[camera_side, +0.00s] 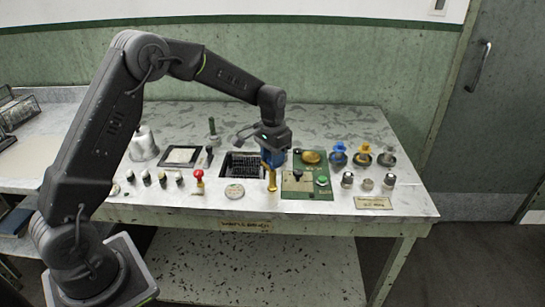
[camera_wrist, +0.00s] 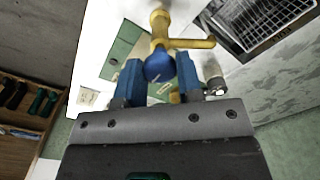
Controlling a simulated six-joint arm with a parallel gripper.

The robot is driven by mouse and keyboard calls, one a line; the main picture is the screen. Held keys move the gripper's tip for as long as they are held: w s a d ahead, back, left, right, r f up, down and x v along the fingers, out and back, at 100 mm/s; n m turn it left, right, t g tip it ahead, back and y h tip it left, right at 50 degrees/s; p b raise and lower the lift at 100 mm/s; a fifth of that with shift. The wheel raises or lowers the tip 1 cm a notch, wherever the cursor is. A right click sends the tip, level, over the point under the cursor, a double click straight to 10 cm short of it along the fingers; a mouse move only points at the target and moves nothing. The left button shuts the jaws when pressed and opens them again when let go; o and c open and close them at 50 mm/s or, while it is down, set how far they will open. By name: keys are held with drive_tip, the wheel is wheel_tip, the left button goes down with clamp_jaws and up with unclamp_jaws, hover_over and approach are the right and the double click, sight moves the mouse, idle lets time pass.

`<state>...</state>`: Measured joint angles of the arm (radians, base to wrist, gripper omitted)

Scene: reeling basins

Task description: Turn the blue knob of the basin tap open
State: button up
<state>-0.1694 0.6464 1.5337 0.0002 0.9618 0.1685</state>
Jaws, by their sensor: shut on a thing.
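The basin tap is brass (camera_wrist: 160,28) and stands at the top middle of the wrist view. Its spout points right there. In the side view the tap (camera_side: 271,182) rises at the right edge of the dark basin. The blue knob (camera_wrist: 159,67) sits on the tap between my two blue fingers. My gripper (camera_wrist: 158,72) is shut on the knob, one finger on each side. In the side view my gripper (camera_side: 272,156) is above the tap and hides the knob.
The basin with a grid (camera_side: 242,164) lies left of the tap. Right of it is a green panel (camera_side: 300,184) with a green button (camera_side: 322,181). Blue, yellow and grey valves (camera_side: 338,153) stand further right. A red knob (camera_side: 198,177) stands left of the basin, near the front.

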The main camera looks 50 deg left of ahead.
drive_tip(key=shift+r, duration=0.1)
idle(0.3)
drive_tip(key=o, duration=0.9)
wheel_tip(320, 180, up, 14)
drive_tip(key=shift+f, duration=0.1)
